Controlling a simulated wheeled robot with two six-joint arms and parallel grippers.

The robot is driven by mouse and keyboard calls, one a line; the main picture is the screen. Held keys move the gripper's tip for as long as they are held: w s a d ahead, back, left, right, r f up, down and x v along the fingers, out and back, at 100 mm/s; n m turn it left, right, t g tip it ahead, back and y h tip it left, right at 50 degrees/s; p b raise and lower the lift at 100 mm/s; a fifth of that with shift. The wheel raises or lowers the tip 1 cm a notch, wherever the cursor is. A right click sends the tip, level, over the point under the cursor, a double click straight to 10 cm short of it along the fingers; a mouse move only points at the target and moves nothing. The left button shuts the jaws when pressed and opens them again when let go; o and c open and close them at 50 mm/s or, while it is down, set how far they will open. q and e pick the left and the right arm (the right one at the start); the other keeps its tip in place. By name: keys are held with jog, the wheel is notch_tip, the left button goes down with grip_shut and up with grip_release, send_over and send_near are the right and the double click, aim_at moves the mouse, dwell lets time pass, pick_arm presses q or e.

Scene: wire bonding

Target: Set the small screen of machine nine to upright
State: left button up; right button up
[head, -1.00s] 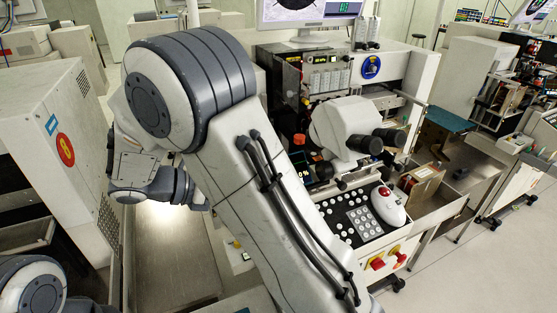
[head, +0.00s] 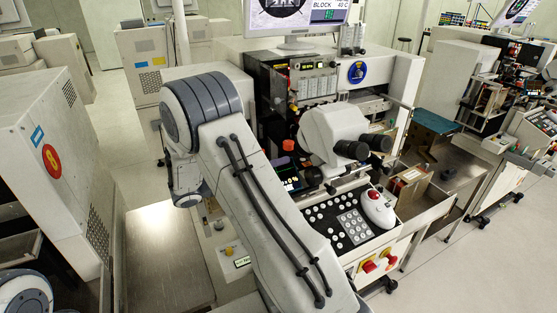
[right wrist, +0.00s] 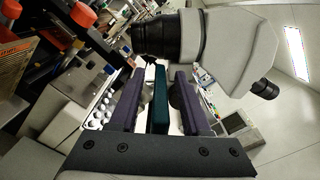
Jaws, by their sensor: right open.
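The machine in the middle of the head view has a blue round sign (head: 357,72); I cannot read its number. A small dark screen (head: 292,184) with coloured marks sits on its front, left of the microscope (head: 330,133). My arm partly hides it, and I cannot tell its tilt. My right gripper is hidden behind my arm in the head view. In the right wrist view its two purple fingers (right wrist: 159,72) are apart, below the microscope (right wrist: 225,45). A dark teal bar (right wrist: 158,105) shows between them; I cannot tell what it is. My left gripper is out of view.
A large monitor (head: 294,20) stands on top of the machine. A button panel (head: 352,222) with a white trackball unit (head: 378,208) lies below the microscope. A cabinet with a red round sign (head: 52,162) stands at the left. Open floor lies at the right.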

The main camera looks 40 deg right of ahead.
jog(key=shift+s+d, duration=0.15)
jog(key=shift+d, duration=0.35)
jog(key=shift+c, duration=0.3)
grip_shut()
dwell(0.9)
